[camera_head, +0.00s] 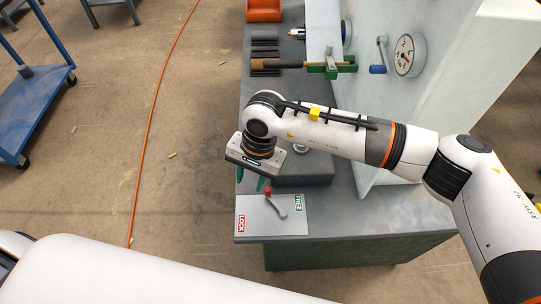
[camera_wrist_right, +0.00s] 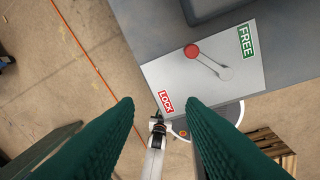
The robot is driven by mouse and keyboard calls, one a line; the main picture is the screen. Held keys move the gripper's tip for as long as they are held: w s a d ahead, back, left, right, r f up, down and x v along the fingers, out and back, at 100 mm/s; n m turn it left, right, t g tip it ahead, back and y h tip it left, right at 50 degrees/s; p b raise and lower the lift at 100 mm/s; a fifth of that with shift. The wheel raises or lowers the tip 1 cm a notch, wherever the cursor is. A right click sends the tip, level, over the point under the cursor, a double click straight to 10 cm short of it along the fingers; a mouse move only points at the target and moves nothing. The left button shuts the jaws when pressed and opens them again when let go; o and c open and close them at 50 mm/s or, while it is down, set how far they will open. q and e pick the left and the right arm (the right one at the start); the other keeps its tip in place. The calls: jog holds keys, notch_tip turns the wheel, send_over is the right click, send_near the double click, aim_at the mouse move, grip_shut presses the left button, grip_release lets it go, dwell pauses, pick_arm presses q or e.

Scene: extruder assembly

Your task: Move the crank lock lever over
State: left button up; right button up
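The crank lock lever is a short grey arm with a red knob (camera_head: 268,190), pivoting on a light grey plate (camera_head: 262,226). The plate carries a red LOCK label (camera_head: 242,223) and a green FREE label (camera_head: 298,203). In the right wrist view the red knob (camera_wrist_right: 192,51) lies up and left of the pivot, between the labels. My right gripper (camera_head: 251,179) is above the plate's back edge, beside the knob. Its green fingers are apart and empty, and the right wrist view (camera_wrist_right: 160,103) shows the knob beyond their tips. My left gripper is out of the picture.
The plate lies at the front end of a grey bench (camera_head: 340,225). A pale machine housing with a dial (camera_head: 408,55) and a blue-handled crank (camera_head: 377,69) stands to the right. An orange bin (camera_head: 264,10) sits at the back. Open floor lies left.

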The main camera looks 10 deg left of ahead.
aim_at(267, 189)
jog(key=shift+n+t+h, duration=0.4)
jog(key=shift+t+h, duration=0.2)
jog(key=shift+h, duration=0.2)
jog(key=w+d, duration=0.2)
jog(key=w, duration=0.1)
jog(key=shift+d, duration=0.35)
jog(key=shift+w+d+f, duration=0.1)
jog(key=shift+w+d, duration=0.05)
notch_tip(267, 189, down, 8)
jog(key=b, duration=0.2)
jog(key=shift+f+b, duration=0.25)
jog(key=shift+b, duration=0.1)
jog(key=shift+r, duration=0.15)
jog(key=shift+b, duration=0.5)
jog(key=shift+c, duration=0.2)
jog(key=c, duration=0.6)
